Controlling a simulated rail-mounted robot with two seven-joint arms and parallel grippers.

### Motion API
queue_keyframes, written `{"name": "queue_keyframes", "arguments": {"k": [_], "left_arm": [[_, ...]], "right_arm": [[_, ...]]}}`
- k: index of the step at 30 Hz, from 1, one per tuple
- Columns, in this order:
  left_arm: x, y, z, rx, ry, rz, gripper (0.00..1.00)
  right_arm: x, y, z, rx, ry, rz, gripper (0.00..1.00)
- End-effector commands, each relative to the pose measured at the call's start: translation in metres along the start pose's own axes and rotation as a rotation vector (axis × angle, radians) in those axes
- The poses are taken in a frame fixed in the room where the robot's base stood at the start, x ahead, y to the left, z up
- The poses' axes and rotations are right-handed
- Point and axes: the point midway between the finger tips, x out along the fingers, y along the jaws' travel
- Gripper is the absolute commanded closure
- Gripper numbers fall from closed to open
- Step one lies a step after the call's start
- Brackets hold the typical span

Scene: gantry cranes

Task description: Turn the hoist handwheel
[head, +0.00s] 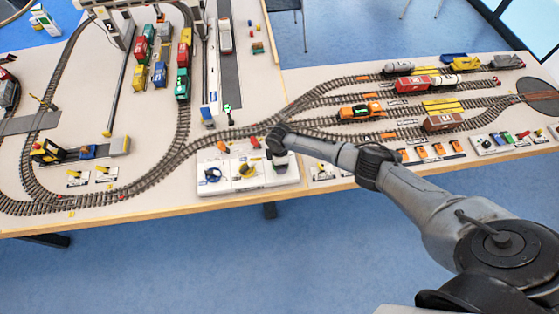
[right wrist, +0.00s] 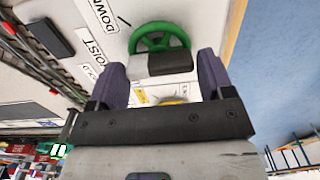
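A green handwheel (right wrist: 160,38) shows at the top of the right wrist view, beside a label reading HOIST (right wrist: 91,52). My right gripper (right wrist: 163,78) has its two purple fingers wide apart, just short of the wheel in that view. A grey and black block (right wrist: 165,64) shows between the fingers. I cannot tell whether they touch it. In the head view my right gripper (head: 280,152) is over the right end of the white control panel (head: 229,187) and hides most of what is there. My left gripper is not in view.
The panel also has a blue wheel (head: 212,174) and a yellow wheel (head: 246,170). Model tracks and trains surround it, with an orange locomotive (head: 361,110) to the right. The table's front edge is close to the panel.

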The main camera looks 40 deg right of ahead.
Motion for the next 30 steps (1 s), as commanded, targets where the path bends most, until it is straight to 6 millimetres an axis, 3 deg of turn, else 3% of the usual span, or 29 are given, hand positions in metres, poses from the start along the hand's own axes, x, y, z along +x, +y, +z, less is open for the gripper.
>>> {"name": "queue_keyframes", "arguments": {"k": [5, 16, 30], "left_arm": [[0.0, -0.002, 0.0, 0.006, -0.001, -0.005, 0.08], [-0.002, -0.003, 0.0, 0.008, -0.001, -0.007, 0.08], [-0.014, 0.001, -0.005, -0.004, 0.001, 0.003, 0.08]], "right_arm": [[0.001, 0.0, 0.001, 0.0, -0.001, 0.0, 0.08], [-0.009, 0.0, 0.0, -0.001, 0.0, 0.001, 0.08], [-0.095, 0.0, 0.0, -0.001, 0.001, 0.003, 0.08]]}}
